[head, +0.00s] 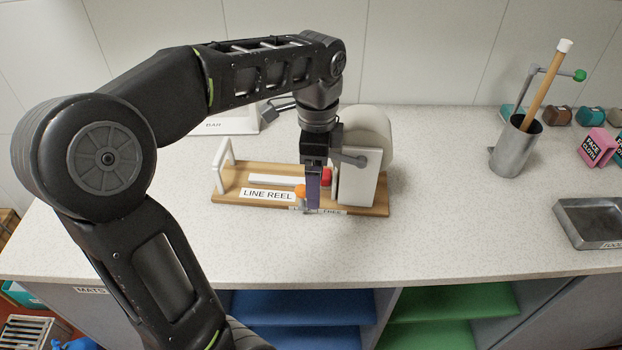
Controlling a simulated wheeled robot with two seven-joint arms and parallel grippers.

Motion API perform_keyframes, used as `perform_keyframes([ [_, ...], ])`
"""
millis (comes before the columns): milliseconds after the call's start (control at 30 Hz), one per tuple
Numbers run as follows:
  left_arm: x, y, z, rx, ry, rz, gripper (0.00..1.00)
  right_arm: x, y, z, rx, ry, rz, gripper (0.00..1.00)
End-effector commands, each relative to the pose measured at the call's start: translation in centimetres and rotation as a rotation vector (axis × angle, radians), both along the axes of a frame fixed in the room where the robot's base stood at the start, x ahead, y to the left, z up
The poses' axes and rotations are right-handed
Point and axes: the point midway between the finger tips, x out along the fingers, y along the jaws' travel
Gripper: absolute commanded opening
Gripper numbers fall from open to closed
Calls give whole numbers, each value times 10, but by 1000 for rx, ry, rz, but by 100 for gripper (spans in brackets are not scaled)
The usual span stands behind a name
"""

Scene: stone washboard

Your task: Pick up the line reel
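The line reel has a long wooden base (230,188) on the speckled countertop, with a "LINE REEL" label on its front. A white frame (222,165) stands at its left end. A white side plate (358,178) with a rounded pale drum (375,135) behind it stands at the right end. A red part (327,176) and an orange part (300,191) show beside my gripper. My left gripper (312,205) points down over the base, just left of the side plate, and hides part of it. Its finger gap and any contact are unclear. My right gripper is out of view.
A grey metal cup (515,148) holding a wooden stick and a green-tipped rod stands at right. Pink "FACE CLOTH" boxes (597,148) and a grey metal tray (592,222) are further right. A white board (222,122) lies behind the reel. The counter right of the reel is clear.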

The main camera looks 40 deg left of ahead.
Motion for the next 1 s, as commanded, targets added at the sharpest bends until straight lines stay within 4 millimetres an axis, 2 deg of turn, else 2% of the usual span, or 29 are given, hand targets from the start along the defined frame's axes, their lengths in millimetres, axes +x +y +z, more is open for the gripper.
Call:
perform_keyframes([
  [67, 0, 0, 0, 0, 0, 0, 90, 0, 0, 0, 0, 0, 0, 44],
  [1000, 0, 0, 0, 0, 0, 0, 13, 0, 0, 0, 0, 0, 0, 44],
])
